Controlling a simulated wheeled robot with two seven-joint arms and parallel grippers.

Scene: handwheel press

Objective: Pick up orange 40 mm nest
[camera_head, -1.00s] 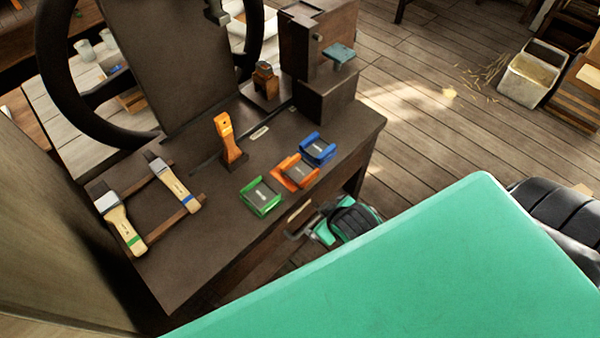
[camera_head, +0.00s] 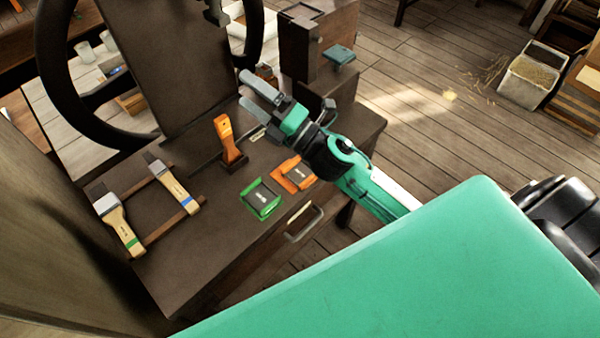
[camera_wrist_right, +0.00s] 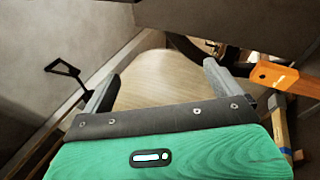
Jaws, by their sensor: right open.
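The orange nest does not show in that view. The blue nest is hidden behind my right arm. My left gripper is not in view.
An orange-handled tool (camera_head: 229,138) stands upright on the bench and also shows in the right wrist view (camera_wrist_right: 288,79). Two brushes lie across a wooden rack (camera_head: 155,205) at left. The press's large handwheel (camera_head: 62,95) rises behind. A drawer handle (camera_head: 304,222) juts from the bench front.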

